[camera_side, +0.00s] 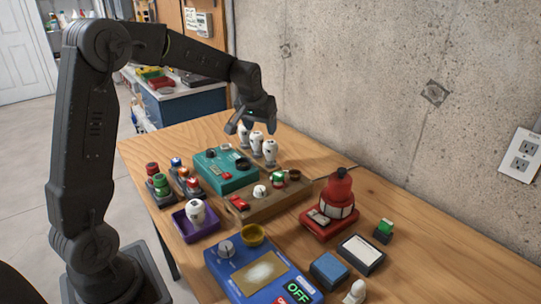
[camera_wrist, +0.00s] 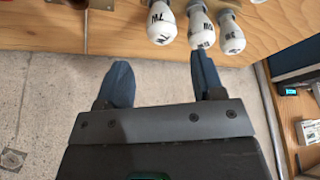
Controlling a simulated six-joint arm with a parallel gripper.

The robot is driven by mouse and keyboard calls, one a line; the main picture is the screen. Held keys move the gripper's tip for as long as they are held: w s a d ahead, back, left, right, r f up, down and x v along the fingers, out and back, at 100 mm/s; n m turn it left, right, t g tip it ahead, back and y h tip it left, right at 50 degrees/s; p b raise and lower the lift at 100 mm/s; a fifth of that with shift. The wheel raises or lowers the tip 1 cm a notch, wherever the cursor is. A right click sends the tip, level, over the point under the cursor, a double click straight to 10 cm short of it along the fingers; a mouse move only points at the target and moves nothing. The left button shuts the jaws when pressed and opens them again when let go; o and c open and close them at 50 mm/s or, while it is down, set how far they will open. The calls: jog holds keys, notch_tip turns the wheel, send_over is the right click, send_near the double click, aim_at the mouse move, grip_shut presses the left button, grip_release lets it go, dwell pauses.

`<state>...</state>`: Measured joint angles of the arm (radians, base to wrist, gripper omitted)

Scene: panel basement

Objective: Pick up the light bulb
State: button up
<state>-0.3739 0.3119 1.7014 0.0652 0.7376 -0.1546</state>
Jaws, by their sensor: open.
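Three white light bulbs with black markings stand in a row near the wall side of the table: one front bulb (camera_side: 270,151), one middle bulb (camera_side: 257,142) and one back bulb (camera_side: 243,132) partly hidden by my gripper. My gripper (camera_side: 251,122) is open and empty, above and beside the back end of this row. In the wrist view the bulbs (camera_wrist: 160,27) hang in from the top edge, beyond the fingertips (camera_wrist: 160,68). One bulb lies near the right fingertip; contact cannot be told. Another white bulb (camera_side: 196,209) sits in a purple tray (camera_side: 183,227).
A teal box (camera_side: 215,177), a wooden panel (camera_side: 240,209), a red beacon (camera_side: 339,192) and a blue control box (camera_side: 229,268) crowd the table. Button blocks (camera_side: 159,186) stand at the left. The concrete wall (camera_side: 380,80) runs along the far side.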

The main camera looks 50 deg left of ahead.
aim_at(267, 148)
jog(key=x, duration=0.8)
jog(key=shift+w+f, duration=0.1)
jog(key=shift+f, duration=0.1)
jog(key=shift+w+x, duration=0.2)
jog(key=shift+x, duration=1.1)
jog(key=shift+w+x, duration=0.2)
jog(key=shift+x, duration=1.15)
jog(key=shift+a+r, duration=0.15)
jog(key=shift+r, duration=0.05)
jog(key=shift+c, duration=0.3)
jog(key=c, duration=0.6)
